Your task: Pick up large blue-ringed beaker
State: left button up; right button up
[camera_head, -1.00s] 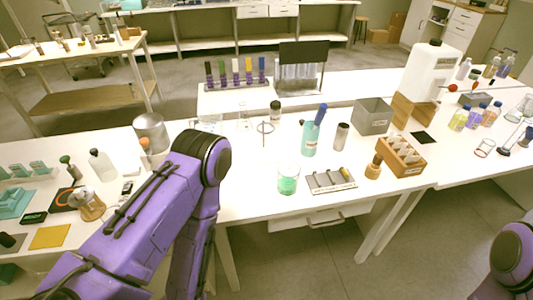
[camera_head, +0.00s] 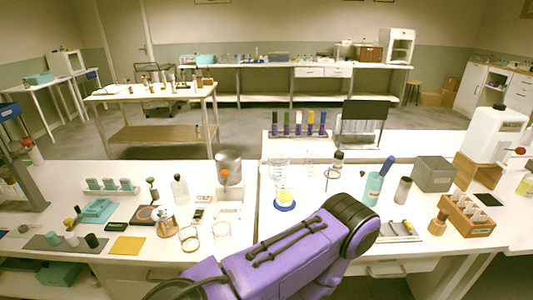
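A clear glass beaker with yellowish contents (camera_head: 285,194) stands upright on the white bench, with a blue ring (camera_head: 285,206) around its base. My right arm and gripper are out of view.
A metal canister (camera_head: 229,167) stands left of the beaker, and two small glass beakers (camera_head: 190,238) sit near the front edge. A teal bottle (camera_head: 373,188), a grey box (camera_head: 435,173) and a wooden vial rack (camera_head: 467,213) stand to the right. My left arm covers part of the bench front.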

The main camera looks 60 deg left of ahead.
aim_at(285, 193)
jog(key=k, duration=0.45)
jog(key=u, duration=0.75)
